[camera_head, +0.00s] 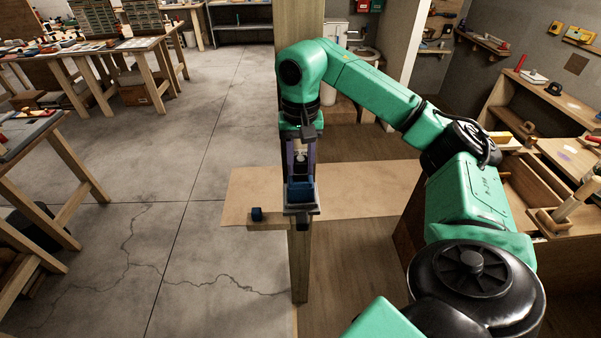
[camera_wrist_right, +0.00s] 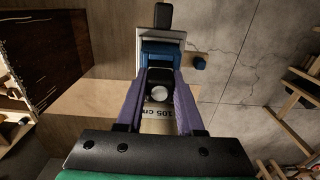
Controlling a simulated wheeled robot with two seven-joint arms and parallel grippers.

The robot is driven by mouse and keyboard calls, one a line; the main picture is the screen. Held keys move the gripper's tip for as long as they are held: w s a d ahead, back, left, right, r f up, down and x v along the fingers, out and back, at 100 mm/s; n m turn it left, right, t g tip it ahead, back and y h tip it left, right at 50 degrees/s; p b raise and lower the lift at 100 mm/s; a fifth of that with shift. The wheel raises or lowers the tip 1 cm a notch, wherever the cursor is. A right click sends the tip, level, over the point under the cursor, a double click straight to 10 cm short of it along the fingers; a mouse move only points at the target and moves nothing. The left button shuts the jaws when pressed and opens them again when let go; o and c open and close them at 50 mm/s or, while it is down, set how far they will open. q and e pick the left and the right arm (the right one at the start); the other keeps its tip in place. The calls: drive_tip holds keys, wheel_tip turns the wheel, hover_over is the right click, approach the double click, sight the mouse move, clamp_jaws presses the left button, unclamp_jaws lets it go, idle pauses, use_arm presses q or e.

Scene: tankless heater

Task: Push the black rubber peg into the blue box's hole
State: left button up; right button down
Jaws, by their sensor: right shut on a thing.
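The blue box (camera_head: 300,190) sits on a pale plate on top of a wooden post. It also shows in the right wrist view (camera_wrist_right: 162,52), just beyond my fingertips. A pale round knob shows on the near side of the peg. The peg's far end and the box's hole are hidden, so I cannot tell whether they touch. My left gripper is not in view.
A small dark blue block (camera_head: 257,214) lies on the wooden ledge left of the box. Workbenches (camera_head: 90,60) stand at the left and a wooden shelf unit (camera_head: 520,180) at the right. The concrete floor between is clear.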

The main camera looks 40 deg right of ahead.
drive_tip(key=shift+f, duration=0.35)
idle(0.3)
drive_tip(key=shift+c, duration=2.3)
unclamp_jaws()
drive_tip(key=shift+r, duration=0.55)
wheel_tip(320, 180, up, 14)
drive_tip(key=p, duration=0.6)
drive_tip(key=shift+f+p, duration=0.25)
drive_tip(key=shift+p, duration=0.05)
